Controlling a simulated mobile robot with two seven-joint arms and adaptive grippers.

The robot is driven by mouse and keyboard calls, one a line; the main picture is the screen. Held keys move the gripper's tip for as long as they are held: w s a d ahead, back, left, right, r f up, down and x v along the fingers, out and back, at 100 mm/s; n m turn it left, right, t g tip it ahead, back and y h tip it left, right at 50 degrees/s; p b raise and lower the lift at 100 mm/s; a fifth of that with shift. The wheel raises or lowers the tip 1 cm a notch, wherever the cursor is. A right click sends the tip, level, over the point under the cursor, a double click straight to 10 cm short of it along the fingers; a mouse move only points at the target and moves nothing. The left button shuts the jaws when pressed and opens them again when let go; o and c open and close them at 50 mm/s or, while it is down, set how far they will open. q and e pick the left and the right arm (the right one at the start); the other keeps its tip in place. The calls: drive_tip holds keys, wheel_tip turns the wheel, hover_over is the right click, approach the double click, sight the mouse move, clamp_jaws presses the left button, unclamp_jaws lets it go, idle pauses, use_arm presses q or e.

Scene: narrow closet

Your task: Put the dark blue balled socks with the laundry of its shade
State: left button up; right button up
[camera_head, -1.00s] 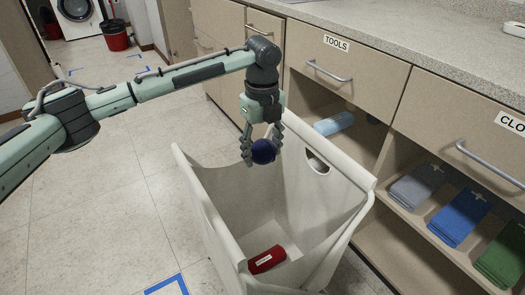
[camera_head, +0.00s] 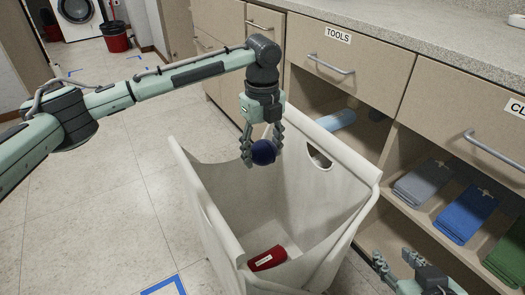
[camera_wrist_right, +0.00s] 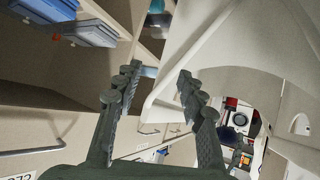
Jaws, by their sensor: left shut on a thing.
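The dark blue balled socks (camera_head: 263,152) are held between the fingers of my left gripper (camera_head: 255,150), which points down above the open off-white laundry hamper (camera_head: 215,235). A red item with a white label (camera_head: 267,258) lies at the bottom of the hamper. The socks are apart from the hamper's floor. My right gripper (camera_head: 394,260) is at the lower right in the head view, right of the hamper. In the right wrist view its fingers (camera_wrist_right: 160,80) are spread with nothing between them.
An open shelf under the counter holds folded grey (camera_head: 423,182), blue (camera_head: 465,215) and green (camera_head: 508,258) cloths. A light blue roll (camera_head: 336,120) lies under the TOOLS drawer (camera_head: 345,60). A red bucket (camera_head: 115,38) and washer (camera_head: 78,10) stand far back.

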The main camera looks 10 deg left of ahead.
sight(262, 144)
use_arm(q)
drive_tip(key=shift+f+b, duration=0.35)
drive_tip(key=shift+b, duration=0.05)
use_arm(e)
drive_tip(key=shift+w+a+r+t+y, duration=0.25)
drive_tip(key=shift+w+a+r+t, duration=0.15)
drive_tip(key=shift+a+r, duration=0.2)
drive_tip(key=shift+w+a+r+t+y, duration=0.2)
drive_tip(key=shift+w+a+r+t, duration=0.25)
drive_tip(key=shift+r, duration=0.25)
drive_tip(key=shift+w+a+r+t+y, duration=0.25)
drive_tip(key=shift+a+r+t, duration=0.1)
drive_tip(key=shift+a+r, duration=0.3)
use_arm(q)
drive_tip(key=o, duration=1.2)
wheel_tip(262, 144, up, 12)
drive_tip(key=shift+r, duration=0.1)
